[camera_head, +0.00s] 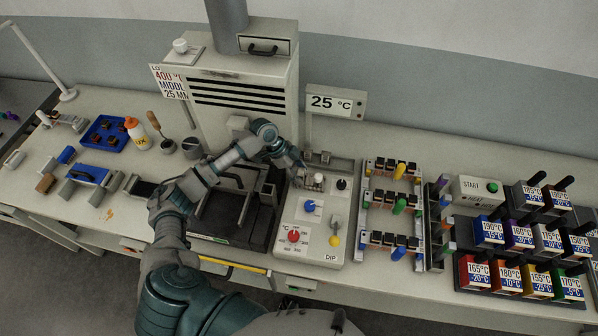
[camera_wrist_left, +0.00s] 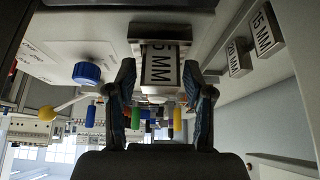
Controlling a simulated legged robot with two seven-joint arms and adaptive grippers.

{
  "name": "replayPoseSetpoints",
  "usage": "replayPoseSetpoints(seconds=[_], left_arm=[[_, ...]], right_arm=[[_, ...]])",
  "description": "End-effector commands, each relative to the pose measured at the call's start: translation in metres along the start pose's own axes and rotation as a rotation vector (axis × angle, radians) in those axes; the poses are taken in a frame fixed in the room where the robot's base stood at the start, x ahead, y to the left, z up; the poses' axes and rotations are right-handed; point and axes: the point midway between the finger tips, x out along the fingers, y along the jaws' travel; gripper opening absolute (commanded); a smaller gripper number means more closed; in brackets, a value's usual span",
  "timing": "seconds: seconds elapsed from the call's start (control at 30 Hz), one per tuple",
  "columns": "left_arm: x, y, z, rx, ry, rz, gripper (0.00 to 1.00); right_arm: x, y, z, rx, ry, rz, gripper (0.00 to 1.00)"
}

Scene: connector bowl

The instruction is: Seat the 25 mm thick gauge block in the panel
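The gauge block (camera_wrist_left: 161,66) shows in the left wrist view between the fingers of my left gripper (camera_wrist_left: 160,78). Its label reads "5 MM", with the first part of the marking hidden. The fingertips are at its two sides, and the gripper appears shut on it. In the head view my left gripper (camera_head: 300,176) is over the back of the light grey panel (camera_head: 317,238); the block is hard to make out there. I cannot tell whether the block touches a recess. My right gripper is not in view.
Blocks marked 20 MM (camera_wrist_left: 238,57) and 15 MM (camera_wrist_left: 266,30) are at the right in the wrist view. The panel carries a blue knob (camera_head: 309,206), a red knob (camera_head: 293,236) and a yellow-knobbed lever (camera_head: 334,241). A connector rack (camera_head: 363,228) stands close on its right.

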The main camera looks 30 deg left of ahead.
Motion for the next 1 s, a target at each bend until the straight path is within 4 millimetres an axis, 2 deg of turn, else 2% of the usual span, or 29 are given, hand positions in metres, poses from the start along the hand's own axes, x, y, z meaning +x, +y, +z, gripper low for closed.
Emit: replayPoseSetpoints(seconds=[0.27, 0.4, 0.47, 0.8, 1.0], left_arm=[[0.0, 0.0, 0.001, 0.0, 0.0, 0.0, 0.62], [-0.008, -0.001, 0.0, -0.001, 0.0, -0.002, 0.62], [-0.017, -0.001, 0.001, -0.001, -0.001, -0.002, 0.62], [-0.091, -0.001, 0.0, 0.0, -0.001, -0.004, 0.62], [-0.116, -0.001, 0.0, -0.001, -0.001, -0.001, 0.62]], right_arm=[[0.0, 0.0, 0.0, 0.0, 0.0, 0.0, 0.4], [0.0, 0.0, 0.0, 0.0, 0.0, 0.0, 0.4], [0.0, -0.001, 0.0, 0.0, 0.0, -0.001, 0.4], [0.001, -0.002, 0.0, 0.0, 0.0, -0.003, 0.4], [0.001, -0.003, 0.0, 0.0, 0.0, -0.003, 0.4]])
